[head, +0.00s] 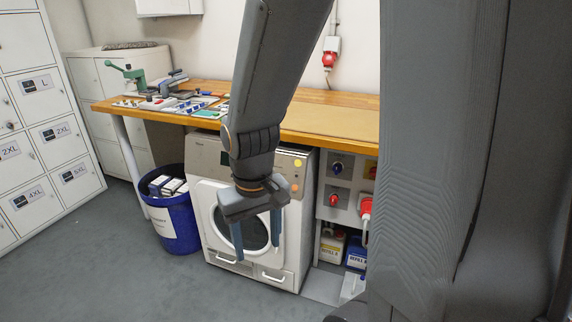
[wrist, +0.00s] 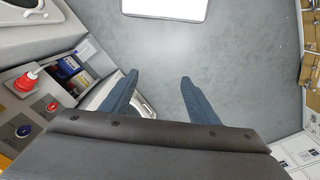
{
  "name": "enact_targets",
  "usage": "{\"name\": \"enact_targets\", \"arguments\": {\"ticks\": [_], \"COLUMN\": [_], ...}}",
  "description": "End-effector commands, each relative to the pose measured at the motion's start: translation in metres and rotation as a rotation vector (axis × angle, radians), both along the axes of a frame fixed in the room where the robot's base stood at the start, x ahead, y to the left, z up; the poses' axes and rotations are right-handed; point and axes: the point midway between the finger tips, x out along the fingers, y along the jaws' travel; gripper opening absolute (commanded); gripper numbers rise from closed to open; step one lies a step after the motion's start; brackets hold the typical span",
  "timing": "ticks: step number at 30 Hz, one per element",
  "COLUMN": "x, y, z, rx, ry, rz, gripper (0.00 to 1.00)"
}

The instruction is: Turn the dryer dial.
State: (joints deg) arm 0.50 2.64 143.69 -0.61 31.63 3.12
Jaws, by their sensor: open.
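The white dryer (head: 208,178) stands under the wooden bench in the head view, with a round dark door and a beige front panel along its top. I cannot make out its dial; my arm covers part of that panel. Round yellow-orange buttons (head: 297,163) show at the panel's right end. My gripper (head: 257,240) hangs in front of the dryer door, fingers pointing down, apart and empty. In the wrist view my gripper (wrist: 158,78) has both blue fingers spread over grey floor, with nothing between them.
Right of the dryer, a grey panel carries a blue knob (head: 337,167), a red knob (head: 335,198) and a red plug (head: 366,206). Containers stand below it. A blue bin (head: 172,222) stands left of the dryer. Tools lie on the bench (head: 335,118). Floor (head: 110,270) is clear at the front left.

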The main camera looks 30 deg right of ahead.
Motion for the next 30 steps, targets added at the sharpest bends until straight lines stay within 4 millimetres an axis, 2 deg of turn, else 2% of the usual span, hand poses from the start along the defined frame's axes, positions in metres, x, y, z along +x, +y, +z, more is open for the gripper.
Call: {"name": "enact_targets", "arguments": {"ticks": [5, 9, 12, 16, 18, 22, 25, 30], "x": [0.101, 0.198, 0.261, 0.328, 0.354, 0.387, 0.400, 0.408], "y": [-0.031, -0.077, -0.113, -0.159, -0.179, -0.206, -0.216, -0.223], "z": [-0.005, -0.014, -0.023, -0.036, -0.042, -0.049, -0.052, -0.063], "rx": [-0.025, -0.043, -0.050, -0.051, -0.048, -0.043, -0.040, -0.038], "ry": [-0.072, -0.155, -0.218, -0.296, -0.332, -0.382, -0.402, -0.408], "rz": [-0.196, -0.421, -0.576, -0.755, -0.831, -0.932, -0.973, -0.990], "gripper": [0.55, 0.55, 0.55, 0.55, 0.55, 0.55, 0.55, 0.55]}}
